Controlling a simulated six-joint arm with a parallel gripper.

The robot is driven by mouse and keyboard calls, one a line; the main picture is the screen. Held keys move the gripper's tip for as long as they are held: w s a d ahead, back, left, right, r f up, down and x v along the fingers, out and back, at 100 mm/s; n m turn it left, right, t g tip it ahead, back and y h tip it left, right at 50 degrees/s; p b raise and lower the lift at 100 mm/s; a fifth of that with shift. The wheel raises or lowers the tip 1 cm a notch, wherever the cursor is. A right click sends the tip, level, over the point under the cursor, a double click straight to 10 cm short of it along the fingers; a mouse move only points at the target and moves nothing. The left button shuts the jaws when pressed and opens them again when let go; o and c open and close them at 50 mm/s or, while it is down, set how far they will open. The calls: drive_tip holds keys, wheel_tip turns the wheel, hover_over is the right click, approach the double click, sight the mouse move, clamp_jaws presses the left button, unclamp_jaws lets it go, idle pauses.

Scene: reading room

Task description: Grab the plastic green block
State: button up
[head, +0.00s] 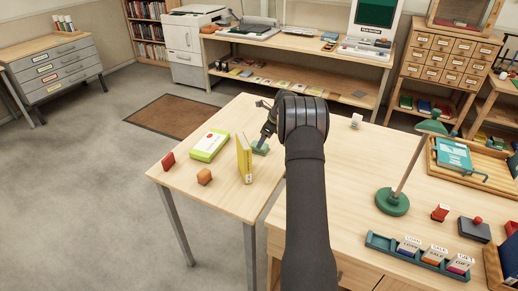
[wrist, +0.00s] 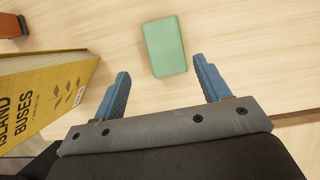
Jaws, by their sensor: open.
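The green block (wrist: 165,47) lies flat on the light wooden table in the wrist view, ahead of my fingertips and roughly between their lines.
A yellow book (head: 244,158) stands upright left of the block; it also shows close to my left finger in the wrist view (wrist: 40,95). A green lamp (head: 392,201) stands right.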

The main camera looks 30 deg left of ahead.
drive_tip(key=shift+w+a+x, duration=0.1)
drive_tip(key=shift+w+x, duration=0.1)
drive_tip(key=shift+x, duration=1.1)
drive_tip(key=shift+w+a+x, duration=0.1)
drive_tip(key=shift+w+x, duration=0.1)
drive_tip(key=shift+x, duration=1.15)
drive_tip(key=shift+r, duration=0.1)
drive_tip(key=shift+c, duration=0.2)
drive_tip(key=c, duration=1)
